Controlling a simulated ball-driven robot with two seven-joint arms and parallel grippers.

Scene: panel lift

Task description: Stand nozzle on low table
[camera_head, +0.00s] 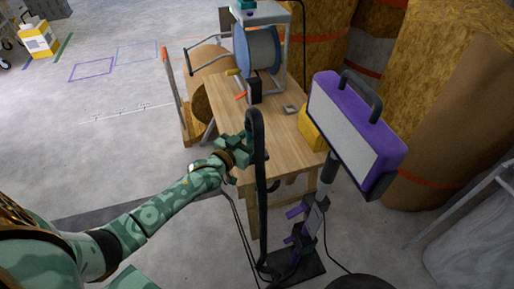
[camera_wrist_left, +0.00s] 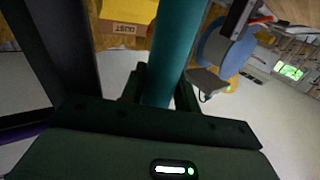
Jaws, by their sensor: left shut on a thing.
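My left gripper (camera_head: 243,150) reaches in from the left at the near edge of the wooden table (camera_head: 280,135). In the left wrist view its fingers (camera_wrist_left: 160,92) are shut on a smooth teal cylinder (camera_wrist_left: 180,45), which seems to be the nozzle. The cylinder's far end runs out of the wrist picture. In the head view the nozzle is hard to tell from the green gripper, and a tall black bar (camera_head: 260,190) partly hides that spot. I cannot tell whether the nozzle touches the table. My right gripper is not in view.
A purple-framed lamp panel (camera_head: 355,125) on a stand rises right of the table. A blue-and-grey reel (camera_head: 258,52) in a frame stands at the table's back. A yellow box (camera_head: 312,130) sits near its right edge. Large wrapped rolls (camera_head: 445,90) fill the right.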

